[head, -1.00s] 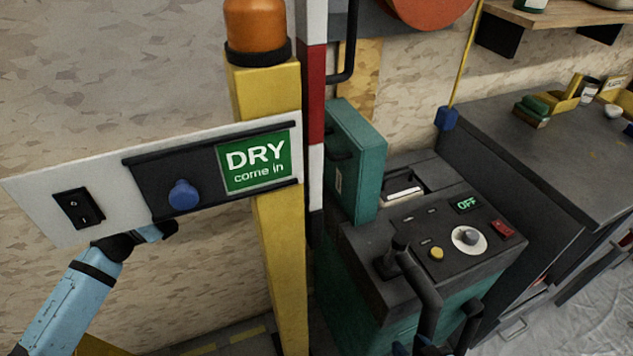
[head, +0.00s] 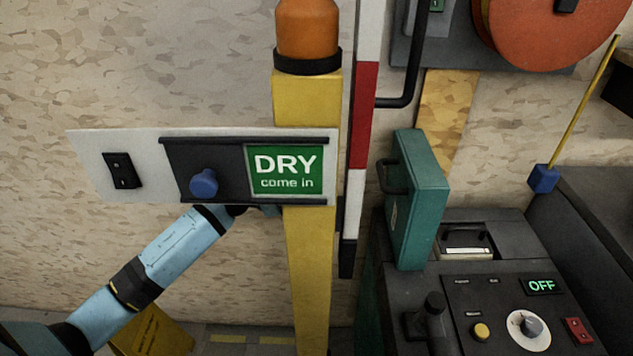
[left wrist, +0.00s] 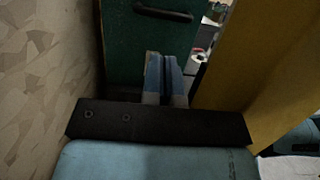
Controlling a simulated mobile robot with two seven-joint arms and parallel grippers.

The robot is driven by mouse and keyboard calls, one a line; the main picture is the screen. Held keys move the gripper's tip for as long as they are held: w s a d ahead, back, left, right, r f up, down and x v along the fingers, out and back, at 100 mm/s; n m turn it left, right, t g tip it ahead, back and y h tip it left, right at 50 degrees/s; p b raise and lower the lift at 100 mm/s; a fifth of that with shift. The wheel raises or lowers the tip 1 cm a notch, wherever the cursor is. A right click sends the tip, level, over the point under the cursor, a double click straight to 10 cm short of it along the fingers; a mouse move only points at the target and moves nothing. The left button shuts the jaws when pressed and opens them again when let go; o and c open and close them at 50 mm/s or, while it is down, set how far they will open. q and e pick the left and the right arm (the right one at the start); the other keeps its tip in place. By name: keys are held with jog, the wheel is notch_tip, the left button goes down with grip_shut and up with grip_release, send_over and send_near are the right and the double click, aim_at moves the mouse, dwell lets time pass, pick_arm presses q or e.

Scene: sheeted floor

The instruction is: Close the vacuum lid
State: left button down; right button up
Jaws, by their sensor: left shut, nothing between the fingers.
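The vacuum lid (head: 415,205) is a teal slab standing open and upright on the left side of the dark-topped vacuum machine (head: 470,285). Its black handle (head: 390,177) is on its left face. In the left wrist view the lid (left wrist: 125,45) appears as a dark green panel with a black handle, ahead of my fingers. My left gripper (head: 270,211) is below the sign board, partly hidden, left of the lid and apart from it. In the left wrist view my left gripper (left wrist: 165,60) is shut and empty. My right gripper is not in view.
A yellow post (head: 307,270) with an orange lamp (head: 307,30) stands between my left arm and the machine. A red-and-white pole (head: 362,120) is beside it. A sign board reading DRY (head: 285,170) is above my left gripper. The wall is close behind.

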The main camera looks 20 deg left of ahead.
pick_arm(q)
send_near(403, 168)
jog(key=shift+w+d+p, duration=0.15)
jog(key=shift+w+d, duration=0.15)
jog(key=shift+d, duration=0.3)
jog(key=shift+w+d+p, duration=0.15)
jog(key=shift+w+d, duration=0.2)
jog(key=shift+d, duration=0.25)
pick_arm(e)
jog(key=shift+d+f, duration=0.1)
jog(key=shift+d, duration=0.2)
pick_arm(q)
jog(key=r+p, duration=0.1)
jog(key=d+p, duration=0.1)
jog(key=p, duration=0.1)
jog(key=shift+w+d+r+y, duration=0.1)
jog(key=shift+w+r+y, duration=0.2)
jog(key=shift+r, duration=0.1)
jog(key=shift+w+d+r+y+p, duration=0.15)
jog(key=shift+d+y+p, duration=0.3)
jog(key=shift+p, duration=0.35)
jog(key=shift+d, duration=0.15)
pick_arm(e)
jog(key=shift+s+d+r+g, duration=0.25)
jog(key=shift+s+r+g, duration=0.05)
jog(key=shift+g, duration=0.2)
pick_arm(q)
jog(key=shift+w+f, duration=0.1)
jog(key=shift+f, duration=0.1)
